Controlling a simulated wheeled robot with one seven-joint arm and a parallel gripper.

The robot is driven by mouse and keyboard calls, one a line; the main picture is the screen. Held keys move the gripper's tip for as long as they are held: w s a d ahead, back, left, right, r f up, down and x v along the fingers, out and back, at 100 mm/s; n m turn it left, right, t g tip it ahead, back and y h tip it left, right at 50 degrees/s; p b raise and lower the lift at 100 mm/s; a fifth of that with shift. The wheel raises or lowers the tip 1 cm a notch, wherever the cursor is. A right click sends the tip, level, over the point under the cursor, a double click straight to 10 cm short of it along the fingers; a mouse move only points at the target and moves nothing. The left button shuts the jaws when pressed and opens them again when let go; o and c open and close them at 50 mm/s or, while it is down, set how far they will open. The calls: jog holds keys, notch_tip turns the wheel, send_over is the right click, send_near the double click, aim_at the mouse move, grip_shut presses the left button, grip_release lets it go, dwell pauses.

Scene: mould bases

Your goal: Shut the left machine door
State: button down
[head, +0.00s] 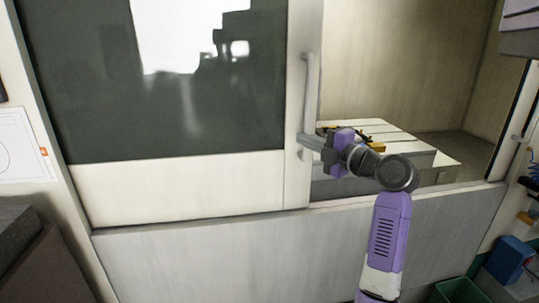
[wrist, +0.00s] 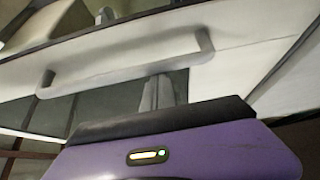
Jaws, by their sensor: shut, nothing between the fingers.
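The left machine door (head: 180,190) has a dark window above a pale lower panel and fills the left of the head view. Its upright bar handle (head: 309,85) is on its right edge, beside an open gap into the machine. My gripper (head: 303,139) is shut and empty, with its fingers at the handle's lower end.
Inside the opening is a pale slotted machine table (head: 385,135) with small dark and orange parts on it. A grey front panel (head: 220,262) runs below. A blue box (head: 508,258) and green bin (head: 460,291) stand lower right.

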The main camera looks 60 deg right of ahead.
jog(key=s+d+b, duration=0.3)
jog(key=s+d, duration=0.3)
jog(key=s, duration=0.2)
jog(key=shift+s+d, duration=0.2)
jog(key=shift+d, duration=0.15)
jog(key=shift+s, duration=0.2)
jog(key=v, duration=0.7)
jog(key=shift+a+b, duration=0.3)
jog(key=shift+b, duration=0.05)
